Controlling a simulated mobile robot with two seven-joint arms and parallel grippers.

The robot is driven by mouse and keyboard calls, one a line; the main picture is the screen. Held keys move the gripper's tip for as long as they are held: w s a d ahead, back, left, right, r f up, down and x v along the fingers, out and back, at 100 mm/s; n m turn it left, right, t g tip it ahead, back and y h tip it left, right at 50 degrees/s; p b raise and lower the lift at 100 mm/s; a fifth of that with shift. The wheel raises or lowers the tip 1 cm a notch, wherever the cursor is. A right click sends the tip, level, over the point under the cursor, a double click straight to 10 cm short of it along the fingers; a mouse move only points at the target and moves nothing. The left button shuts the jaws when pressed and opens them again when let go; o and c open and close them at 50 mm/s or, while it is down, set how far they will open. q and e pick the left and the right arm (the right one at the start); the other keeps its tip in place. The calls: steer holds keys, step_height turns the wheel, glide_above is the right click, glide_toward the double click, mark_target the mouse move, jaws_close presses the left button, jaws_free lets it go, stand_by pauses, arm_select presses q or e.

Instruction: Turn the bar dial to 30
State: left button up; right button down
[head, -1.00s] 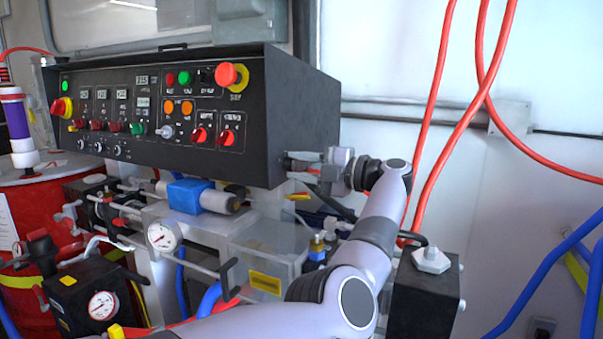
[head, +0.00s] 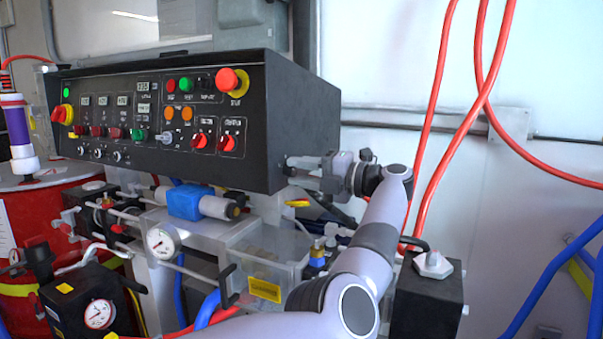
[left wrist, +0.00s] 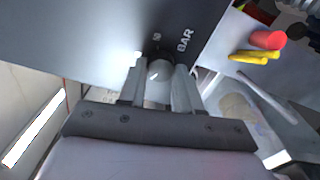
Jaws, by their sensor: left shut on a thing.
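The bar dial (left wrist: 160,69) is a small round grey knob with a white pointer mark, under the white BAR lettering on the dark panel in the left wrist view. A small number above it is too blurred to read. My left gripper (left wrist: 162,80) is shut on the dial, one finger on each side. In the head view my left gripper (head: 300,167) reaches the lower right side face of the black control box (head: 290,110), and the dial is hidden there. My right gripper is not in view.
The box front carries several buttons and switches, with a red emergency stop (head: 227,80) near its right end. Below are a clear box (head: 262,262), pipes and a pressure gauge (head: 162,241). Red hoses (head: 437,110) hang to the right of my arm.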

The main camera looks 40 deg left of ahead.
arm_select(q)
steer(key=o, duration=1)
steer(key=shift+o, duration=0.2)
steer(key=p+v, duration=0.1)
steer(key=v, duration=0.6)
steer(key=shift+d, duration=0.1)
